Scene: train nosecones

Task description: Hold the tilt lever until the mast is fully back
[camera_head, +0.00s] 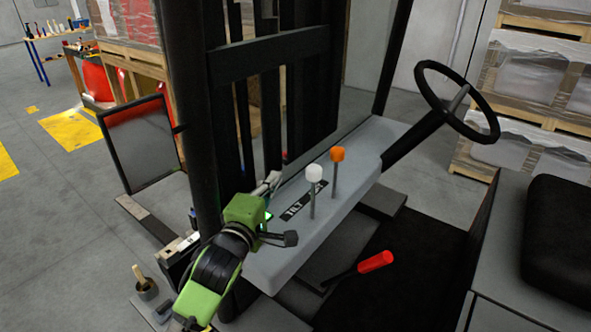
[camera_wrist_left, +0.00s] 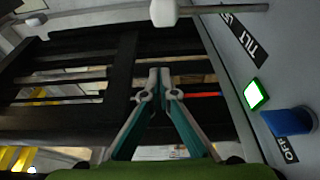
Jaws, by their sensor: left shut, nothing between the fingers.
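Two levers stand on the grey console (camera_head: 360,150): one with a white knob (camera_head: 314,173), one with an orange knob (camera_head: 337,154). A label reading TILT (camera_wrist_left: 250,38) lies beside the white-knobbed lever, whose knob also shows at the top of the left wrist view (camera_wrist_left: 163,12). My left gripper (camera_head: 273,180) is to the left of that lever, apart from it. Its fingertips meet in the left wrist view (camera_wrist_left: 160,73), with nothing between them. The black mast (camera_head: 265,65) rises beyond the console; I cannot tell its tilt. My right gripper is not in view.
A lit green switch (camera_wrist_left: 256,95) and a blue knob (camera_wrist_left: 287,122) marked OFF sit near my left gripper. A steering wheel (camera_head: 424,78) is at the right, a red-handled lever (camera_head: 376,262) below the console, and a black seat (camera_head: 560,230) at far right.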

